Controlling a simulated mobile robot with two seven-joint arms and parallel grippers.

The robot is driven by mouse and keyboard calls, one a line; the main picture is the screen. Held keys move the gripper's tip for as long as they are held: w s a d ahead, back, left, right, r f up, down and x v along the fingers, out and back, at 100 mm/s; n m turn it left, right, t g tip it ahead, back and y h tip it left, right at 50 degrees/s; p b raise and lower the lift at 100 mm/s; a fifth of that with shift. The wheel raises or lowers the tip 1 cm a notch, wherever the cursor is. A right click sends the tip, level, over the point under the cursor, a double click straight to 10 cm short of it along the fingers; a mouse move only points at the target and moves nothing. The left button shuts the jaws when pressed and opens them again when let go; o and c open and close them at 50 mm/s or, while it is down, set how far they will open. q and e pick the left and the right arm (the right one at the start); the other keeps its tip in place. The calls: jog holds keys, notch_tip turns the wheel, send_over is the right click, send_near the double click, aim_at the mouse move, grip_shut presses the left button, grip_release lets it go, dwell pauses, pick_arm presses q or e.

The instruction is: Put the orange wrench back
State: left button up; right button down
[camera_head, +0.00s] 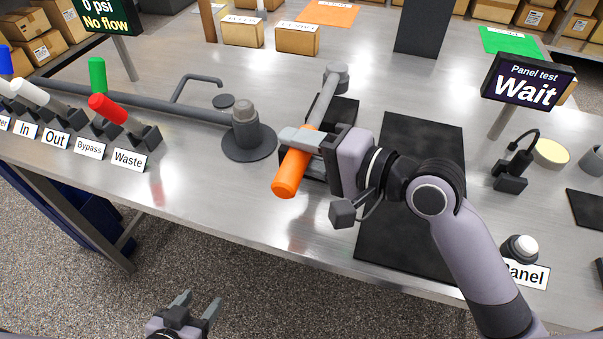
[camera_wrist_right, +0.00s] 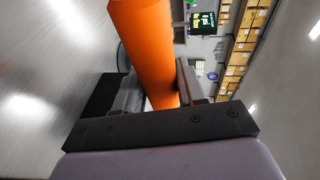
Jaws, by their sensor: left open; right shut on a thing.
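The wrench has an orange handle (camera_head: 291,173) and a grey shaft and head pointing to the back of the table. My right gripper (camera_head: 308,142) is shut on the orange wrench, its fingers around the upper part of the handle. In the right wrist view the orange handle (camera_wrist_right: 146,45) runs between the two fingers. A dark block or holder (camera_head: 341,113) lies at the shaft, partly hidden by the wrench and gripper; I cannot tell whether the wrench touches it. My left gripper (camera_head: 196,312) is open and empty, low in front of the table.
A grey pipe fitting on a round base (camera_head: 248,140) stands just left of the wrench. Coloured valve levers, with a red one (camera_head: 108,108), line the left side. A black mat (camera_head: 405,215) lies under my right arm. The "Wait" sign (camera_head: 527,82) stands at right.

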jog(key=shift+f+b, duration=0.45)
jog(key=shift+f, duration=2.05)
jog(key=c, duration=1.1)
grip_release()
jog(key=shift+f, duration=0.25)
jog(key=o, duration=0.4)
jog(key=shift+o, duration=0.2)
jog(key=shift+r, duration=0.2)
jog(key=v, duration=1)
jog(key=shift+s+d+f+b, duration=0.15)
jog(key=shift+d+b, duration=0.1)
jog(key=shift+b, duration=0.15)
jog(key=shift+v, duration=0.75)
